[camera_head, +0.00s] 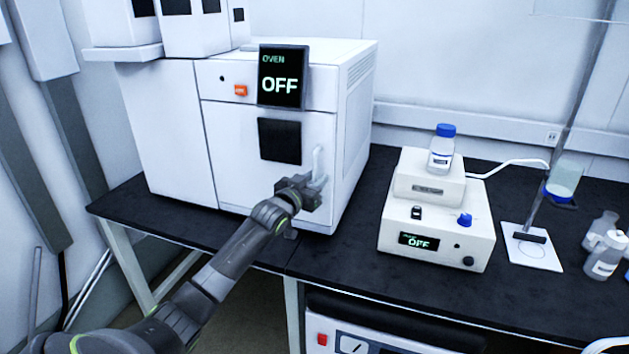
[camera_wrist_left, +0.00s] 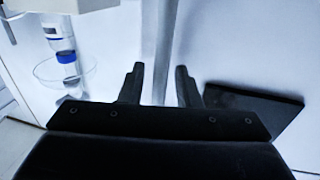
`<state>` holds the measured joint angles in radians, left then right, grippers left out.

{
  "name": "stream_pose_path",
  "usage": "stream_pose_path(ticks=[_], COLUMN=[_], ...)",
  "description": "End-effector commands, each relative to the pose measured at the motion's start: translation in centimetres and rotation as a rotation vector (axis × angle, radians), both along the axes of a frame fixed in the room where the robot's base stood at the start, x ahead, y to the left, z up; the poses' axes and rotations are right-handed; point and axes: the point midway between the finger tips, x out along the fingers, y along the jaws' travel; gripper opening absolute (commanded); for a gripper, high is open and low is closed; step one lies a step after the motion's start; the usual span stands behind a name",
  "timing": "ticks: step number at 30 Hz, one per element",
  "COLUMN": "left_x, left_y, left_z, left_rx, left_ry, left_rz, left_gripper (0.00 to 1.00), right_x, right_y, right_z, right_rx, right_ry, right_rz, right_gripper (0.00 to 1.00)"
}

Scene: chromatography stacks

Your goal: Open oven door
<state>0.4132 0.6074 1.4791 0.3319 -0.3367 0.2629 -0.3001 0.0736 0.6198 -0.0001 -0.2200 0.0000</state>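The oven (camera_head: 345,130) is a white box on the dark bench, with a dark display reading "OVEN OFF". Its front door (camera_head: 235,165) looks shut and has a dark square window (camera_head: 279,141). The upright white door handle (camera_head: 318,162) is near the door's right edge. My left gripper (camera_head: 318,188) is at the lower part of the handle. In the left wrist view the two fingers (camera_wrist_left: 160,85) are apart, with the pale handle bar (camera_wrist_left: 162,45) between them and gaps on both sides. Contact cannot be told. My right gripper is not in view.
A white stirrer-like device (camera_head: 437,235) reading "OFF" stands right of the oven, with a blue-capped bottle (camera_head: 441,155) on top. A stand with a white base (camera_head: 532,257) and several bottles (camera_head: 604,255) are further right. The bench strip before the oven is clear.

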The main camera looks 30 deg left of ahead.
Motion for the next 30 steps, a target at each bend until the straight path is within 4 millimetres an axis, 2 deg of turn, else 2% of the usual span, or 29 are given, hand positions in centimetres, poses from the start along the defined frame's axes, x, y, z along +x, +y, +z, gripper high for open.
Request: stream_pose_path(ticks=[8,15,25,30], left_x=[0.1,0.1,-0.1,-1.1], left_y=[0.0,0.0,0.0,-0.2], left_z=[0.0,0.0,0.0,0.1], left_rx=[0.000,0.000,0.001,0.003], left_ry=[0.000,0.000,0.001,0.001], left_rz=[0.000,0.000,-0.001,-0.009], left_gripper=[0.30,0.00,0.00,0.00], right_x=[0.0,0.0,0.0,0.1], right_y=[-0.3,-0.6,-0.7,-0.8], right_z=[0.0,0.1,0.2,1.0], right_rx=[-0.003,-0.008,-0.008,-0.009], right_ry=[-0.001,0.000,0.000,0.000], right_rz=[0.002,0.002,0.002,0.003], right_gripper=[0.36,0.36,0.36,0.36])
